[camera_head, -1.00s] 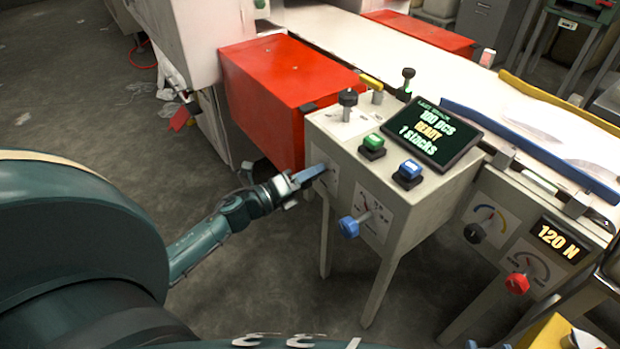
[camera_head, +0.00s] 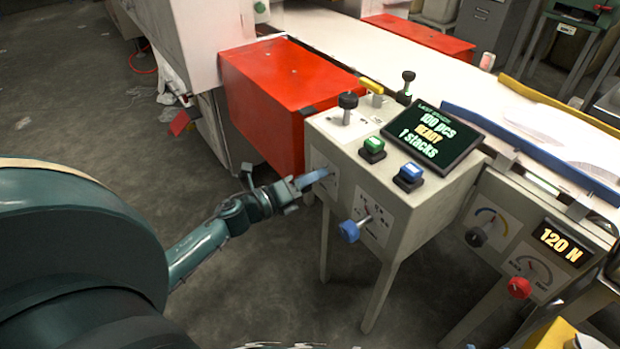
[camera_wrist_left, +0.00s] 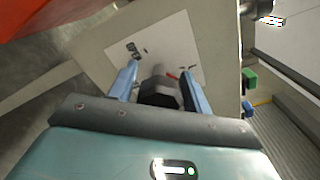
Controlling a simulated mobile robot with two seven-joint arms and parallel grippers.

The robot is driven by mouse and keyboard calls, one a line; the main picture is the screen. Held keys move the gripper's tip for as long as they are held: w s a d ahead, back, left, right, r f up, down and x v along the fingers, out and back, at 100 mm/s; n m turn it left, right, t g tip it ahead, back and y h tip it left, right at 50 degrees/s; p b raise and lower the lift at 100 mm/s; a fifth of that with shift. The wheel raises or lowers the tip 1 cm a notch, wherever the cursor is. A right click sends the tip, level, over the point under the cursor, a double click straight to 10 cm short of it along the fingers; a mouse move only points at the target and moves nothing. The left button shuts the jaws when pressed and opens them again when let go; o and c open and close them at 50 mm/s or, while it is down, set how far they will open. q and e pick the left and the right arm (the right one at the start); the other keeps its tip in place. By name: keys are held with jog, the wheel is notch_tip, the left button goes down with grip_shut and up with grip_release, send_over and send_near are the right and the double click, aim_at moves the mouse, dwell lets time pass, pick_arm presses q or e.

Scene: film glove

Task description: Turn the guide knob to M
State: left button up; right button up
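In the head view the knob is hidden behind the fingers. My right gripper is not in view.
A blue knob (camera_head: 349,231) on another dial sticks out to the right of my left gripper. A red box (camera_head: 285,85) stands behind the gripper. Green (camera_head: 373,146) and blue (camera_head: 411,171) buttons and a display (camera_head: 432,136) are on the console top.

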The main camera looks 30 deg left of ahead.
pick_arm(q)
jog(key=shift+o, duration=0.9)
jog(key=v, duration=1.3)
jog(key=shift+p, duration=0.45)
jog(key=shift+s, duration=0.2)
